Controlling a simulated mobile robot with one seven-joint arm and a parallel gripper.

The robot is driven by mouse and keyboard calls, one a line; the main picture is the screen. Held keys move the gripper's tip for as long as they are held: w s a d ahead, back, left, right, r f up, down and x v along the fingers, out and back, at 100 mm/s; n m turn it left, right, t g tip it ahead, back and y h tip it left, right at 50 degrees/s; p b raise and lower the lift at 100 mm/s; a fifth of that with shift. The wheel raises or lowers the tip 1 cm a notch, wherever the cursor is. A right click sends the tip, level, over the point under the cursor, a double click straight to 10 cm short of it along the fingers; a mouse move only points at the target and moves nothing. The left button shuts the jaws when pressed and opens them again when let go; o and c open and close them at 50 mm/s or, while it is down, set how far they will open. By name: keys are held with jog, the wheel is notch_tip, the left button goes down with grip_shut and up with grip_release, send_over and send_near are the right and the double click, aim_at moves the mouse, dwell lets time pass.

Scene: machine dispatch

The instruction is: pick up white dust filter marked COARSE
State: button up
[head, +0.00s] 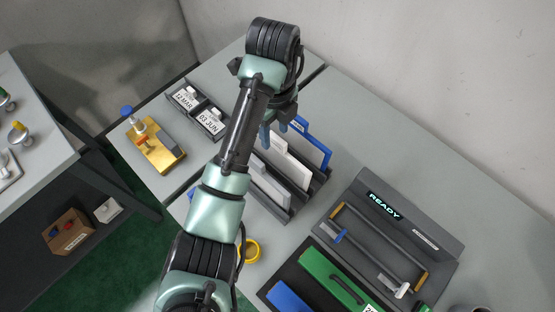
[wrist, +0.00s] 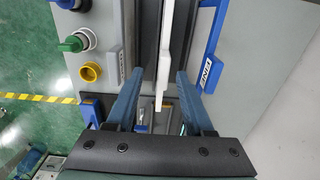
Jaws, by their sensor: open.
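A white upright filter panel (head: 287,160) stands in a dark slotted rack (head: 318,182) in the head view, partly behind my arm. In the wrist view a white panel (wrist: 165,50) shows edge-on, and its marking cannot be read. My gripper (wrist: 160,74) is open, with one blue finger on each side of this white panel; I cannot tell whether either touches it. In the head view my gripper (head: 276,124) is over the far part of the rack. A blue-framed filter marked FINE (wrist: 211,65) stands just right of the right finger. A paler panel (head: 270,187) stands nearer in the rack.
A console reading READY (head: 443,240) and a green case (head: 322,274) lie right of the rack. Date blocks (head: 210,121) and a gold fixture (head: 158,155) stand to the left. A yellow ring (head: 250,251) lies near my arm. The table's far right is clear.

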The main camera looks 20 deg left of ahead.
aim_at(277, 138)
jog(key=shift+w+d+f, duration=0.1)
jog(key=shift+d+f, duration=0.05)
jog(key=shift+f, duration=1.2)
jog(key=shift+w+d+f, duration=0.1)
jog(key=shift+f, duration=1.2)
grip_shut()
